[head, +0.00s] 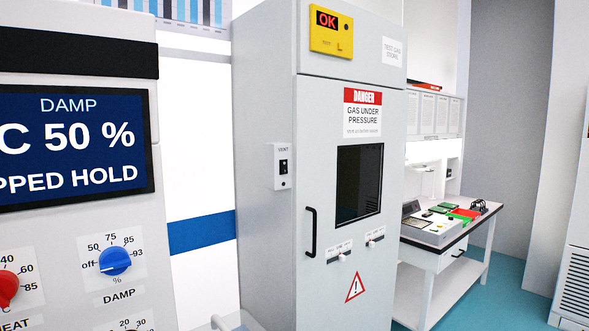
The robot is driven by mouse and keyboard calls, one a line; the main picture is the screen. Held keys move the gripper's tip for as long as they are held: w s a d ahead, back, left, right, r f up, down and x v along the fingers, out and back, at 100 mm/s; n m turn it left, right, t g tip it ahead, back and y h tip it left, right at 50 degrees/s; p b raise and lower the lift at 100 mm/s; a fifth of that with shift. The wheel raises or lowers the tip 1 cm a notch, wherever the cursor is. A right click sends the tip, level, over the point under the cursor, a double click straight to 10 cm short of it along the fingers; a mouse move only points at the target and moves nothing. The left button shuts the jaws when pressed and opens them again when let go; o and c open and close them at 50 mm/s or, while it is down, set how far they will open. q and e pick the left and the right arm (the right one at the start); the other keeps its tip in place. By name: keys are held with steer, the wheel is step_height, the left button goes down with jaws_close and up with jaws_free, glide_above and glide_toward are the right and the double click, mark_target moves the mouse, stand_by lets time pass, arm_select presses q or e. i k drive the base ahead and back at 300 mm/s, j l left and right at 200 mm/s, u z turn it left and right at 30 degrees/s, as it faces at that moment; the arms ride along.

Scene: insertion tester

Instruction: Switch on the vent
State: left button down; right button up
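A small white switch box labelled VENT (282,180) is fixed to the left side wall of the tall grey gas cabinet (262,230). It has a dark rocker switch (283,166) in its middle. Whether the rocker is on or off is too small to tell. The cabinet door (325,260) is shut, with a black handle (311,232) on its left side and a dark window (358,185).
A grey machine with a DAMP display (75,145) and knobs, one blue (115,260), stands close at left. A yellow OK box (331,30) is high on the cabinet. A workbench (450,240) with parts stands at right. Turquoise floor (500,290) is clear beyond it.

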mark_target(283, 164)
steer(key=i+l+u, duration=0.15)
steer(key=i+l, duration=0.6)
steer(key=i+l+u, duration=0.1)
steer(key=i+l, duration=0.65)
steer(key=l, duration=0.2)
